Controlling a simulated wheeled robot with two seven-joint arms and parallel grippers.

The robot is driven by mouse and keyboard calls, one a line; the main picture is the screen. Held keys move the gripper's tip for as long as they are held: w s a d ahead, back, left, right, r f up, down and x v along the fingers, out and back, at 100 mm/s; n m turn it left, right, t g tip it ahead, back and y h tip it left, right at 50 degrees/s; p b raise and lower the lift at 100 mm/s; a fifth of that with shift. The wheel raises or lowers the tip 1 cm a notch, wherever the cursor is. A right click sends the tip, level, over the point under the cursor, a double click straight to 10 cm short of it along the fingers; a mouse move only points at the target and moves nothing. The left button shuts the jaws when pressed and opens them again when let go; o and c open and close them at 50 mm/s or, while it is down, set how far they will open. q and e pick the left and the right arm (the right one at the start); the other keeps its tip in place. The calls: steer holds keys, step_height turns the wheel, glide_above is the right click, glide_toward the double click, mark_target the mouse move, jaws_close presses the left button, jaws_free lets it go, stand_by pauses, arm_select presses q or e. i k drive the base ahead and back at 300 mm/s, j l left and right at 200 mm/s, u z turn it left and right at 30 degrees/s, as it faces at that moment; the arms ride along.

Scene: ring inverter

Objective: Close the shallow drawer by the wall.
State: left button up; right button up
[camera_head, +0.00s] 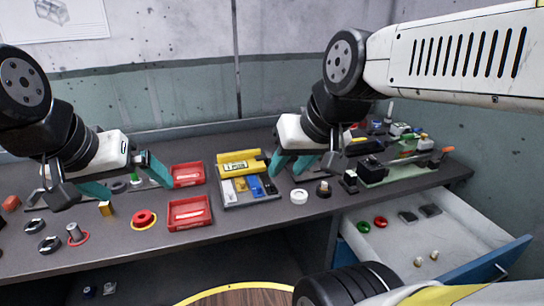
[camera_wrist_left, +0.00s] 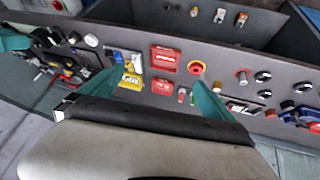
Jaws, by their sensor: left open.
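The drawer (camera_head: 398,238) stands pulled out under the right end of the workbench, beside the wall. It has a pale shallow tray and a blue front (camera_head: 488,262) with a handle. Several small parts lie in it. My right gripper (camera_head: 303,172) hangs above the bench near the parts tray, left of the drawer and apart from it; its teal fingers are spread. My left gripper (camera_head: 140,188) is over the left part of the bench, open and empty. In the left wrist view its fingers (camera_wrist_left: 158,80) are spread with the bench behind them. The drawer cannot be made out there.
The bench (camera_head: 240,226) carries two red trays (camera_head: 190,212), a grey parts tray (camera_head: 250,203) with a yellow box, rings and a green-based fixture (camera_head: 396,170). A round wooden top (camera_head: 240,296) with a yellow rim stands in front. My right arm crosses above the drawer.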

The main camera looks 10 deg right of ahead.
mark_target(473, 249)
steer(key=z, duration=2.4)
steer(key=k+u, duration=0.15)
